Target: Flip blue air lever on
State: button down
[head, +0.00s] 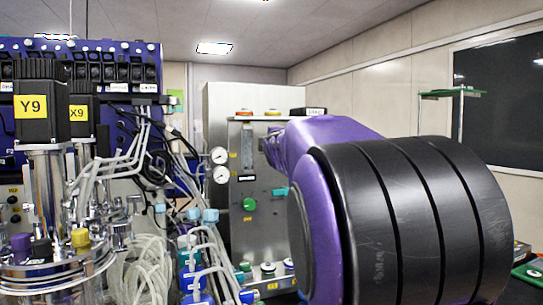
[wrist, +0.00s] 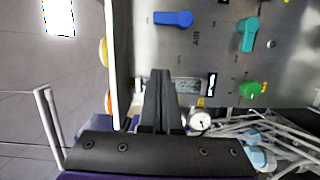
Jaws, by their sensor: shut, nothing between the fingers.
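The blue air lever (wrist: 173,19) is on the steel panel (wrist: 215,60) at the top of the wrist view, beside the printed word AIR. It lies lengthwise across the picture, at right angles to the teal lever. In the head view my arm hides it. My gripper (wrist: 160,74) is shut and empty. Its fingertips show below the blue lever in the wrist view, with a gap between them; I cannot tell the depth.
A teal lever (wrist: 248,34) and a green knob (wrist: 251,89) sit right of the blue lever. A gauge (wrist: 200,121) and pale tubing (wrist: 285,135) are near my gripper. In the head view, bioreactor vessels (head: 45,190) stand left of the steel cabinet (head: 222,110).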

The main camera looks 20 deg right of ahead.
jog(key=shift+b+v, duration=0.65)
jog(key=shift+v, duration=0.15)
